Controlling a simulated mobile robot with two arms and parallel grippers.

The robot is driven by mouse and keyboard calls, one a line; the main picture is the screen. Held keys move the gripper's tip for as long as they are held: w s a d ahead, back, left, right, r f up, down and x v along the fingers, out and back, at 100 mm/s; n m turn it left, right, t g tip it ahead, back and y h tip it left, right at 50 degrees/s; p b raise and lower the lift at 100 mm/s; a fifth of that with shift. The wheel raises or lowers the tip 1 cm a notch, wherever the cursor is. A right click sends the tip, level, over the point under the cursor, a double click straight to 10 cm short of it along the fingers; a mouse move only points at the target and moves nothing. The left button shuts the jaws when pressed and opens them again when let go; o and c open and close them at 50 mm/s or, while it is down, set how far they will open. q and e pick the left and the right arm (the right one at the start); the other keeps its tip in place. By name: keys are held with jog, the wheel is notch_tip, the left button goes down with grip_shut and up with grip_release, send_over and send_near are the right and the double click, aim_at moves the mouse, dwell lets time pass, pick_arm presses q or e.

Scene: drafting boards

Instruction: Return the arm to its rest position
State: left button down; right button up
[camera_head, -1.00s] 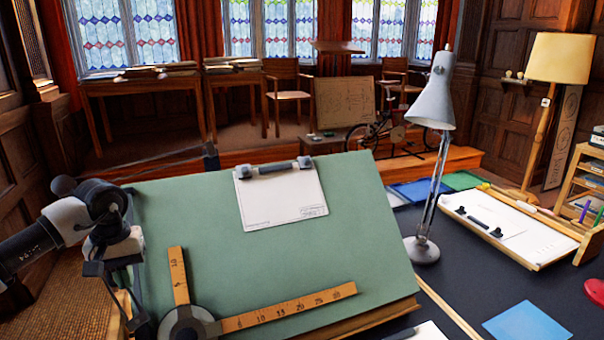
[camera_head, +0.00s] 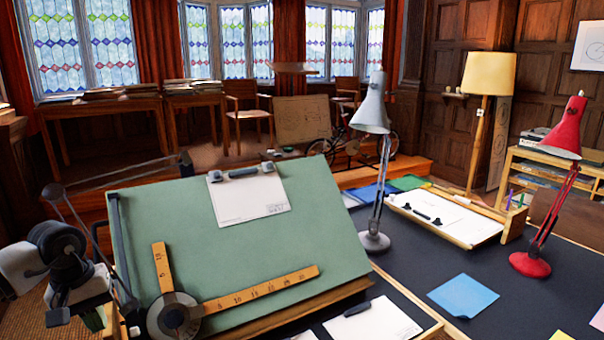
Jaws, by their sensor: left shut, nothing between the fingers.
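My left arm comes in from the left edge with its white and black wrist. My left gripper (camera_head: 72,312) hangs low at the lower left, beside the near left corner of the tilted green drafting board (camera_head: 265,235). It is shut with nothing in it; its fingertips are hard to make out. The dark rods of the drafting machine pass close to my wrist, and I cannot tell whether they touch. My right gripper is not in view.
A wooden L-shaped rule (camera_head: 262,287) lies on the board, with a clipped white sheet (camera_head: 248,198) above it. A grey lamp (camera_head: 374,242) and a red lamp (camera_head: 530,264) stand on the dark table. A blue sheet (camera_head: 463,295) lies flat between clear patches.

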pick_arm(q)
jog(key=d+f+n+t+h, duration=0.3)
jog(key=d+h, duration=0.7)
jog(key=d, duration=1.3)
jog(key=s+d+r+n+t+h, duration=0.2)
jog(key=d+r+n+t+h, duration=0.5)
jog(key=n, duration=1.1)
jog(key=s+a+f+n+t+y, duration=0.1)
jog(key=a+f+n+t+y, duration=0.2)
jog(key=n+y, duration=0.5)
jog(key=s+a+f+n+t+y, duration=0.1)
jog(key=a+f+n+y, duration=0.3)
jog(key=n, duration=0.8)
jog(key=s+a+f+n+t+y, duration=0.1)
jog(key=a+f+n+t+y, duration=0.25)
jog(key=n, duration=0.65)
jog(key=s+a+f+n+g+y, duration=0.1)
jog(key=s+f+n+g, duration=0.55)
jog(key=s, duration=0.35)
jog(key=s+a+f+n+g+y, duration=0.2)
jog(key=s+f+n+g, duration=0.45)
jog(key=s, duration=0.45)
notch_tip(320, 180, down, 26)
jog(key=g, duration=0.3)
jog(key=s+a+f, duration=0.2)
jog(key=s+f, duration=1.4)
jog(key=s, duration=0.1)
jog(key=shift+a+g, duration=0.3)
jog(key=shift+g, duration=0.05)
